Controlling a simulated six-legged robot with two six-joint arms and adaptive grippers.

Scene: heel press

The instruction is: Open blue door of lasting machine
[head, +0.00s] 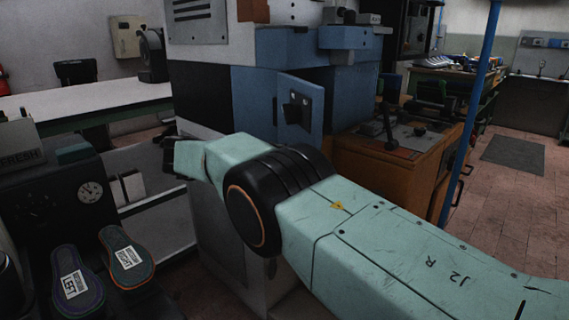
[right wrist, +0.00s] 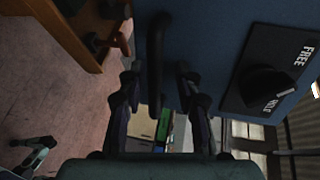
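The blue door (head: 314,112) of the lasting machine (head: 252,100) stands at an angle to the machine body and appears ajar, with a dark gap to its right. It carries a black switch (head: 296,108). In the right wrist view the door (right wrist: 215,40) fills the top, with the switch plate (right wrist: 265,85) marked FREE at the right. A black bar handle (right wrist: 155,45) stands out from the door. My right gripper (right wrist: 158,82) is open, one finger on each side of the handle with gaps visible. The head view does not show this gripper clearly. My left gripper is out of view.
An orange-brown cabinet (head: 385,170) stands right of the door, and a blue post (head: 470,110) rises beside it. A white-topped table (head: 85,100) is at the left. Shoe-sole-shaped pads (head: 125,258) lie at front left. The tiled floor (head: 510,200) is open at the right.

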